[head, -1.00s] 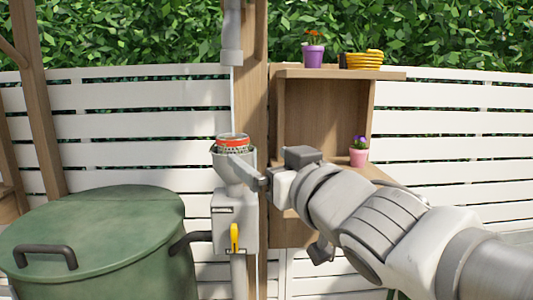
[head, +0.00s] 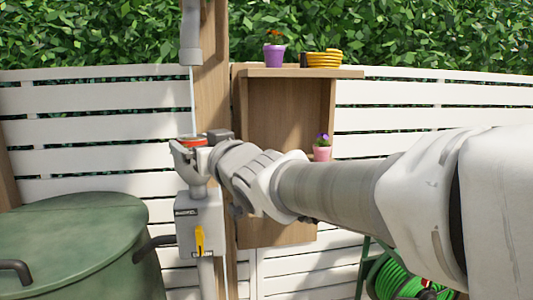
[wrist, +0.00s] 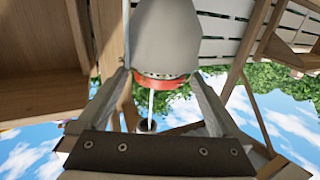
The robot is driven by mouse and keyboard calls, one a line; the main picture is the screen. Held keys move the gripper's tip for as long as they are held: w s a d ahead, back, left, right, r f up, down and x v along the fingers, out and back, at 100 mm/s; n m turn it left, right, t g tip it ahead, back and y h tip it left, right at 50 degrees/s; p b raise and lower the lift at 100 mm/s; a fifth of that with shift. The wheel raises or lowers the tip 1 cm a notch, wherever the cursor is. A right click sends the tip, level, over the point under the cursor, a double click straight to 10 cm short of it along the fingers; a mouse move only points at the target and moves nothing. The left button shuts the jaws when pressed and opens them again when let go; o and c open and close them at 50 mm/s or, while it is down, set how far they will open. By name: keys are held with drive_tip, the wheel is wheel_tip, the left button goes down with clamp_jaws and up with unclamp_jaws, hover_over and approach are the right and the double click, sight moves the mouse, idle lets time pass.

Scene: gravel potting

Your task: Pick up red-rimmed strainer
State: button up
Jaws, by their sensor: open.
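The red-rimmed strainer (head: 194,141) sits in the mouth of a grey funnel (head: 200,188) on top of a grey downpipe box. In the wrist view its red rim (wrist: 165,81) shows between my finger ends, with the pale grey funnel (wrist: 168,38) above it in the picture. My gripper (wrist: 160,77) is open, with one finger on each side of the strainer and funnel mouth. I cannot tell whether either finger touches them. In the head view my gripper partly covers the strainer and funnel.
A green lidded barrel (head: 75,235) stands at lower left, joined by a dark pipe to the box (head: 196,218). A wooden post (head: 212,90) and shelf (head: 285,73) stand close behind my arm. A pink pot (head: 322,154) is on the shelf's right. A downpipe (head: 191,35) hangs above.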

drive_tip(key=shift+x, duration=1.7)
drive_tip(key=c, duration=1.2)
drive_tip(key=shift+c, duration=0.2)
